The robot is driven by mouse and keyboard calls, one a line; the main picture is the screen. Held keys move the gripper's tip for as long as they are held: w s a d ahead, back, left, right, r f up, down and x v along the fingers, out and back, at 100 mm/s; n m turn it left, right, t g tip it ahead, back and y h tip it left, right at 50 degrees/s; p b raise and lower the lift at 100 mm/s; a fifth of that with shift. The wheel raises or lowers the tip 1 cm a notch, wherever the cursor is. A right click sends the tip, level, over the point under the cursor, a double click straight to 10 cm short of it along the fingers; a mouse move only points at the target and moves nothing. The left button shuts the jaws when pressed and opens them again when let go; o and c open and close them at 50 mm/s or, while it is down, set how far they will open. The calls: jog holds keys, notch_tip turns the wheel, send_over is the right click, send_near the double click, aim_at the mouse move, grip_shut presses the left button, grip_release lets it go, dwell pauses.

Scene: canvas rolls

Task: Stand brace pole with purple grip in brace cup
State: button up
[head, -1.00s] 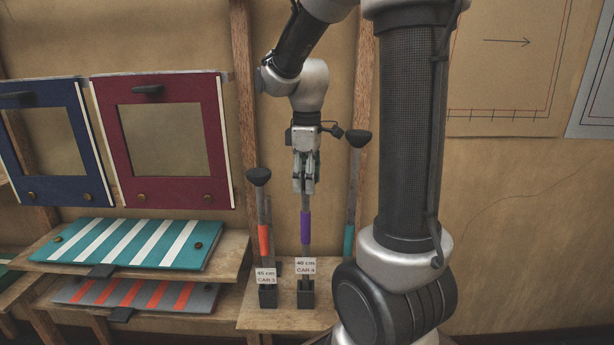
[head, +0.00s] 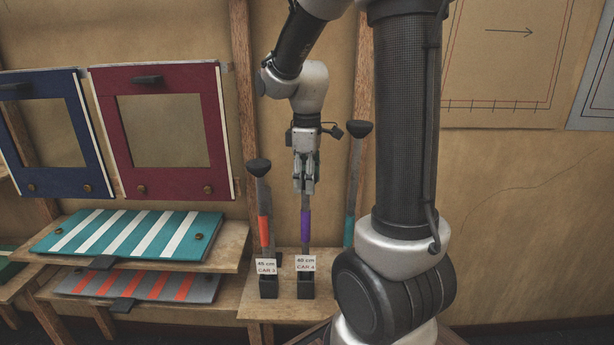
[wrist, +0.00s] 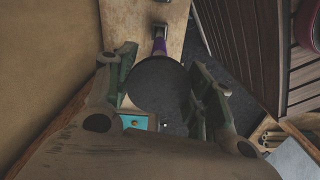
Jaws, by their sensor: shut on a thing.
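My gripper (head: 304,188) points down and is shut on the brace pole with the purple grip (head: 305,225), above that grip. The pole looks about upright. In the wrist view its round black head (wrist: 160,86) sits between the fingers, with the purple grip (wrist: 160,46) beyond.
A pole with an orange grip (head: 264,230) stands left in the cup labelled "45 cm CAR 3" (head: 268,289). A teal-grip pole (head: 349,231) stands right, partly behind my arm. A teal striped panel (head: 130,234) and a grey-orange panel (head: 140,286) lie on shelves at left.

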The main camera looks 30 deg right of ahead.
jog(key=shift+f, duration=0.7)
jog(key=o, duration=1.5)
notch_tip(320, 180, up, 12)
jog(key=shift+w+f+m, duration=0.1)
jog(key=shift+f+m, duration=0.1)
jog(key=shift+m, duration=0.7)
jog(key=s+a+m+t, duration=0.1)
jog(key=s+m+t, duration=0.1)
jog(key=s, duration=0.6)
jog(key=s+a+f+m+t, duration=0.1)
jog(key=s+a+m+t, duration=0.1)
jog(key=s+m, duration=0.3)
jog(key=s, duration=0.3)
jog(key=shift+s+a, duration=0.15)
jog(key=shift+s, duration=0.05)
